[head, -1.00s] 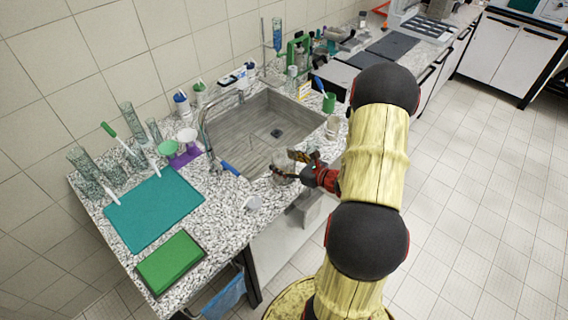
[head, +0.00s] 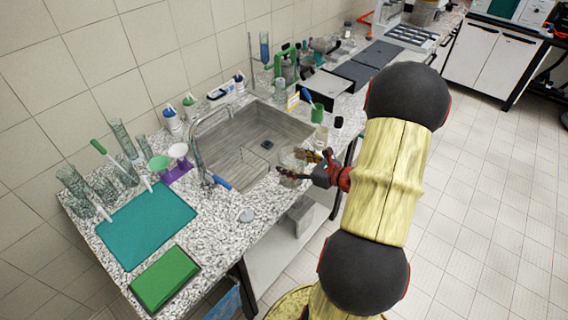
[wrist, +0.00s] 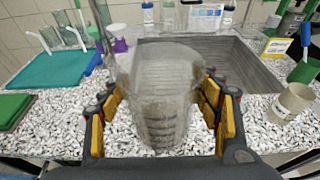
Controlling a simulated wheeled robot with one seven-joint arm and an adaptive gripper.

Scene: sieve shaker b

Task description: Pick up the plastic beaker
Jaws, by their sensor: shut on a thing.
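The clear plastic beaker (wrist: 160,100) is upright between the two yellow-padded fingers of my gripper (wrist: 160,112) in the wrist view. The fingers close on it from left and right. In the head view the beaker (head: 291,162) shows faintly at the front edge of the sink, with my gripper (head: 305,164) shut around it from the right. I see the speckled counter through its clear wall. Whether its base is clear of the counter is hard to tell.
The sink (head: 240,140) lies just behind the beaker. A beige cup (wrist: 293,102) stands to the right, with a green cup (head: 317,113) behind it. A teal mat (head: 146,223), a green mat (head: 165,278) and glassware stand left.

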